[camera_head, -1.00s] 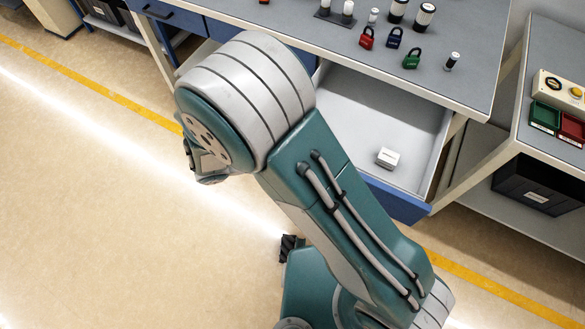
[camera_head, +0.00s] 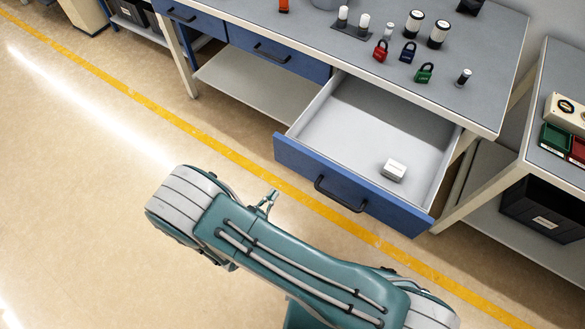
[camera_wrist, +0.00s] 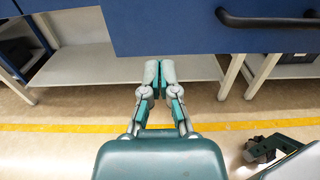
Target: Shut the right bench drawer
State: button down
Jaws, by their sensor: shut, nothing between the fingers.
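The right bench drawer (camera_head: 350,190) is pulled out, with a blue front and a dark bar handle (camera_head: 340,194). A small white box (camera_head: 394,170) lies inside it. In the wrist view the blue drawer front (camera_wrist: 165,30) fills the top, with its handle (camera_wrist: 265,18) at the upper right. My gripper (camera_head: 270,200) is in front of the drawer's left part, apart from it in the head view. In the wrist view my gripper (camera_wrist: 159,72) has its fingertips together, empty, just under the lower edge of the drawer front; I cannot tell whether they touch it.
The grey bench top (camera_head: 340,50) carries red, blue and green padlocks and several small cylinders. Two other blue drawers (camera_head: 278,52) on the left are shut. A side bench (camera_head: 555,165) with bins stands at the right. The floor in front is free, with a yellow line.

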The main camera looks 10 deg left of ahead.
aim_at(297, 164)
jog(key=x, duration=0.9)
jog(key=shift+d, duration=0.25)
jog(key=shift+w+d, duration=0.1)
jog(key=shift+w, duration=0.5)
